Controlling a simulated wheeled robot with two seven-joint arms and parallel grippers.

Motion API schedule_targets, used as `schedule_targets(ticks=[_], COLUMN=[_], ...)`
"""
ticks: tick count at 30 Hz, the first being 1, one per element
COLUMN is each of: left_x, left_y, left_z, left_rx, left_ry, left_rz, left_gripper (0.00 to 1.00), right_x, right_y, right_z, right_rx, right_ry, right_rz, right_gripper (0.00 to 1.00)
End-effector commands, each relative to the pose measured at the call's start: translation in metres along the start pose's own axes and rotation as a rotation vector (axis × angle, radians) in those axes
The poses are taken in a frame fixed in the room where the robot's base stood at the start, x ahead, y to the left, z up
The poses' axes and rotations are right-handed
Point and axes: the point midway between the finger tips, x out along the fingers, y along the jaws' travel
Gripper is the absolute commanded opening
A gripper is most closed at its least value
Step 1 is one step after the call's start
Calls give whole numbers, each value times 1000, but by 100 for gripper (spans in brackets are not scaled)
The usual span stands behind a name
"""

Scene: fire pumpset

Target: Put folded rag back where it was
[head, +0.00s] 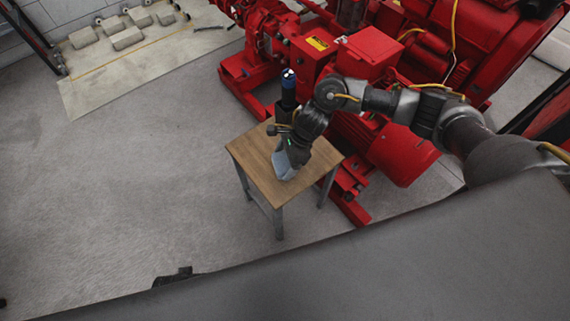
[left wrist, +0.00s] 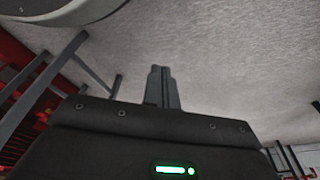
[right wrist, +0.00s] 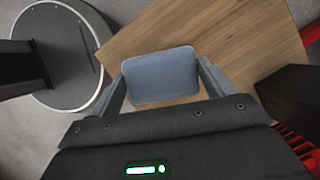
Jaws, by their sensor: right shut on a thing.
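The folded rag (right wrist: 161,75) is a blue-grey flat block with rounded corners. In the right wrist view it sits between the two fingers of my right gripper (right wrist: 161,78), which is shut on it. In the head view the rag (head: 285,166) shows below my right gripper (head: 291,151), over the wooden top of a small table (head: 258,157). Whether the rag touches the tabletop I cannot tell. My left gripper (left wrist: 162,70) has its fingers together, with nothing seen between them, above the floor.
A large red pumpset (head: 375,55) lies behind and right of the table. Grey blocks (head: 125,35) lie at upper left. The floor left of the table is clear.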

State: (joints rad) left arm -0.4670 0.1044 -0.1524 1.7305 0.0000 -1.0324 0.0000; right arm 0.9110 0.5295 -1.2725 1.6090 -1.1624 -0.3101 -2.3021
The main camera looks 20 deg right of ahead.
Motion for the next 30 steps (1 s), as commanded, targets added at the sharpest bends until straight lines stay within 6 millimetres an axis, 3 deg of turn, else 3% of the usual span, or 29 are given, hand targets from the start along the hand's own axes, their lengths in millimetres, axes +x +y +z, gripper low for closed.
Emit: schedule_targets(ticks=[4,12,26,27,30], left_x=[-1,-8,-9,-12,-15], left_y=[0,0,0,0,0], left_z=[0,-5,-6,-7,-10], left_rx=[0,-1,-2,-2,-2], left_ry=[0,5,4,6,14], left_rz=[0,0,0,0,0], left_gripper=[0,0,0,0,0], right_x=[5,33,36,35,35], right_y=[-4,-4,-5,-5,-5], right_z=[-2,-15,-16,-16,-16], right_rx=[2,2,0,0,0], right_ry=[0,-1,-1,-1,-1], right_rz=[0,1,0,0,0], right_gripper=[63,63,63,85,98])
